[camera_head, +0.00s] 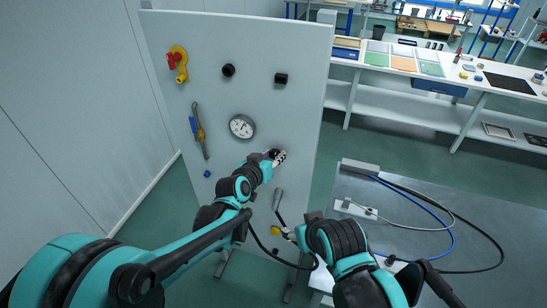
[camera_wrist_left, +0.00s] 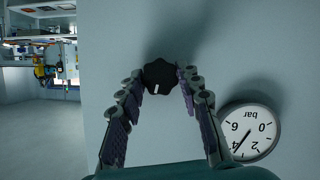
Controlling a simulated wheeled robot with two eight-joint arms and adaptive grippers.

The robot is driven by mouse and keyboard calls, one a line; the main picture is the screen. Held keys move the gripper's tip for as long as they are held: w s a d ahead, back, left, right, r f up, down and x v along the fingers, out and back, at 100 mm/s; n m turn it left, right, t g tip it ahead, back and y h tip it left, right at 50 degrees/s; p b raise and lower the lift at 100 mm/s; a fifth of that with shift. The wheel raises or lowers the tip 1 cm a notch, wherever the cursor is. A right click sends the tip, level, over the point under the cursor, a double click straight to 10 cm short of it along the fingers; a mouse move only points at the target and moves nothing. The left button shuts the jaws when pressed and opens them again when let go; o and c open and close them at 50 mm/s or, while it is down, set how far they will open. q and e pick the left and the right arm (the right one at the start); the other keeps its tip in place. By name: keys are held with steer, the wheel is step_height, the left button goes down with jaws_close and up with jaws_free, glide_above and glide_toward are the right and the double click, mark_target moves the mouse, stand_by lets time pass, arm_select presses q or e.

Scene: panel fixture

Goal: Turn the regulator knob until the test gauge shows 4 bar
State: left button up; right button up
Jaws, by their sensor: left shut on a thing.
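The black regulator knob (camera_wrist_left: 159,76), with a white mark on its rim, sits on the pale upright panel (camera_head: 290,60). My left gripper (camera_wrist_left: 160,82) is shut on it, one finger on each side; in the head view the gripper (camera_head: 279,156) mostly hides the knob. The round white test gauge (camera_head: 242,126) is up and left of that gripper. In the left wrist view the gauge (camera_wrist_left: 249,131) appears turned over; its needle points lower left, near the 4, exact reading unclear. My right gripper (camera_head: 289,234) is low by the panel; its fingers are too small to judge.
The panel also carries a red and yellow valve (camera_head: 177,62), two black fittings (camera_head: 228,70) (camera_head: 281,78), a blue-and-yellow handled part (camera_head: 199,131), a grey lever (camera_head: 277,199) and a yellow knob (camera_head: 275,230). A grey table (camera_head: 450,210) with hoses stands at right.

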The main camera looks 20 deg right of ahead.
arm_select(q)
steer(key=shift+w+a+f+n+g+h+b, duration=0.15)
steer(key=shift+n+g+h+b, duration=0.25)
steer(key=shift+n+h+b, duration=1)
steer(key=shift+n+b, duration=0.65)
steer(key=shift+n, duration=0.05)
steer(key=o, duration=1.2)
steer(key=shift+c, duration=0.2)
steer(key=v, duration=1.2)
